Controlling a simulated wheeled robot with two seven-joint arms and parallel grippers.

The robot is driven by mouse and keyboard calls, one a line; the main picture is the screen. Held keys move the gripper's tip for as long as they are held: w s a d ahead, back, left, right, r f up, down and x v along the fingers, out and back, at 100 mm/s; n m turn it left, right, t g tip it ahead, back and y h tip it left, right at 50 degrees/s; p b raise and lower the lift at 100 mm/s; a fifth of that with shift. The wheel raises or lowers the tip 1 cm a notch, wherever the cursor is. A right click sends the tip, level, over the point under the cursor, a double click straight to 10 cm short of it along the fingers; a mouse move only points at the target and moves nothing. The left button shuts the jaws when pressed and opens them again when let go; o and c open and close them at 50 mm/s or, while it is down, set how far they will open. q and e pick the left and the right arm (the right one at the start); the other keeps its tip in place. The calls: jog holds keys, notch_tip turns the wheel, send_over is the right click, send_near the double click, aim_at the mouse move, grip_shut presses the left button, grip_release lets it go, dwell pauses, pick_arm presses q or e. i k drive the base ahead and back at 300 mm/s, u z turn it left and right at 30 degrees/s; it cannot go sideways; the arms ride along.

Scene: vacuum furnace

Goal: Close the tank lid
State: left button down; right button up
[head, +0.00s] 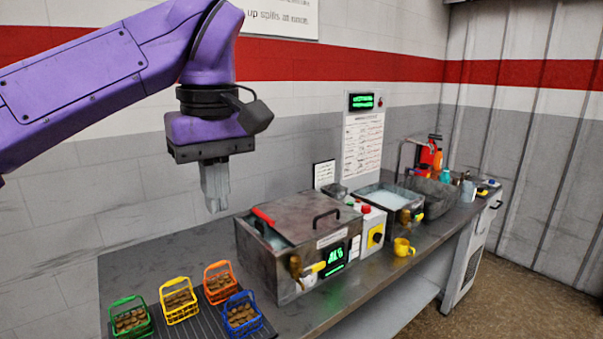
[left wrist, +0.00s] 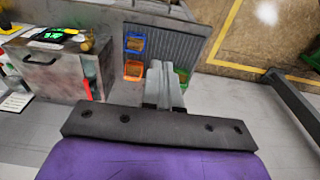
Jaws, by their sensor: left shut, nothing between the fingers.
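The tank (head: 266,270) is a grey metal box on the counter, with a green display on its front. Its lid (head: 308,213) is a flat metal plate with a dark handle (head: 326,217); it lies over the right part of the top. The left part of the top is open, with pale liquid and a red-handled item (head: 263,216) showing. The tank also shows at the left of the left wrist view (left wrist: 55,78). My left gripper (head: 215,208) points down, shut and empty, above and left of the tank, apart from it. My right gripper is not in view.
Several small baskets with brown pieces stand on a ribbed mat left of the tank, such as the blue one (head: 240,315). The counter behind the baskets (head: 150,262) is clear.

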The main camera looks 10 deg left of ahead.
aim_at(300, 217)
jog(key=i, duration=1.25)
